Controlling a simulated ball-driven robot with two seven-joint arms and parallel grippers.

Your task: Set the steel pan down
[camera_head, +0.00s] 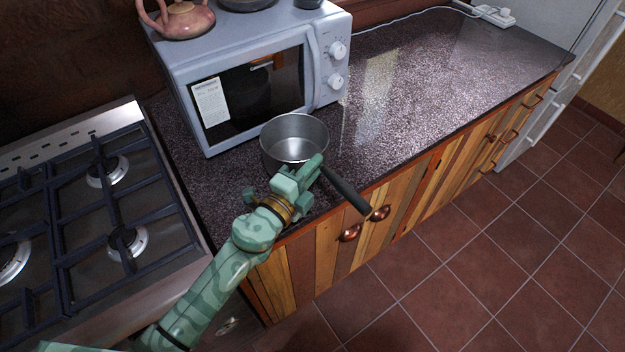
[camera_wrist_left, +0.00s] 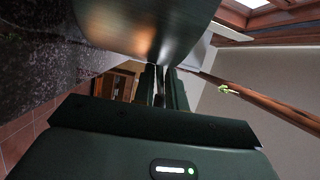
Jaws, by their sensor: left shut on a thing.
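The steel pan (camera_head: 293,135) is upright in front of the microwave, over the front part of the dark speckled counter (camera_head: 420,90). Its dark handle points toward the front right and reaches past the counter edge. My left gripper (camera_head: 312,170) is shut on the pan at its near side, close to where the handle begins. In the left wrist view the pan's metal side (camera_wrist_left: 150,25) fills the top, just beyond the closed fingers (camera_wrist_left: 163,85). I cannot tell whether the pan's base touches the counter. My right gripper is not in view.
A pale blue microwave (camera_head: 190,65) stands behind the pan, with a pink teapot (camera_head: 182,18) on top. A gas stove (camera_head: 80,215) is at the left. The counter to the right is clear up to a white power strip (camera_head: 493,14) and its cable at the back.

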